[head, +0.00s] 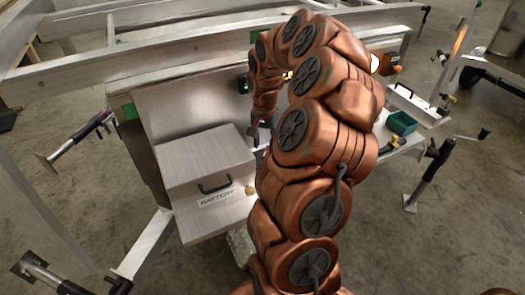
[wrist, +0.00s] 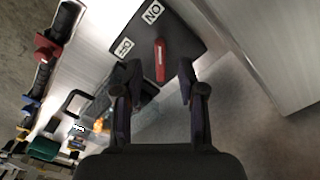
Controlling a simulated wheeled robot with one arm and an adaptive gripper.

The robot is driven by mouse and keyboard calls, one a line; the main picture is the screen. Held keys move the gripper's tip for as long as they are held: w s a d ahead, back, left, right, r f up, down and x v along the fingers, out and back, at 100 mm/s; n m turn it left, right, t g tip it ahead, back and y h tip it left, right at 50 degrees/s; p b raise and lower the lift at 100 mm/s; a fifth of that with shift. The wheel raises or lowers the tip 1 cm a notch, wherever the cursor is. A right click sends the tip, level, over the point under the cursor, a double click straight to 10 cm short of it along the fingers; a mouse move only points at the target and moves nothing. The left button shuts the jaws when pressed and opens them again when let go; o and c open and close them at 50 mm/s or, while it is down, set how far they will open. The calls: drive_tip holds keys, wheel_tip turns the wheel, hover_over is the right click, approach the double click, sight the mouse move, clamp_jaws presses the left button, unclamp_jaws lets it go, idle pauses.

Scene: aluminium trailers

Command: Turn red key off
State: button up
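The red key (wrist: 160,60) shows in the wrist view as a narrow red handle on a dark switch plate (wrist: 185,32). The plate has a white ON label (wrist: 153,12) at the top and a white OFF label (wrist: 124,48) to the left of the key. The key's long side runs nearly up and down in the picture. My gripper (wrist: 160,72) is open, with one finger on each side of the key and a visible gap to both. In the head view my arm hides the key and most of my gripper.
A metal box labelled BATTERY (head: 205,162) with a black handle stands left of my arm. Trailer beams (head: 150,62) run across the top. A green bin (head: 402,122) sits at the right. Black-handled jacks (head: 85,135) stick out at the sides. Concrete floor lies around.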

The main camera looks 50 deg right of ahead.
sight(264, 154)
drive_tip(key=shift+f, duration=2.4)
drive_tip(key=shift+c, duration=0.4)
clamp_jaws()
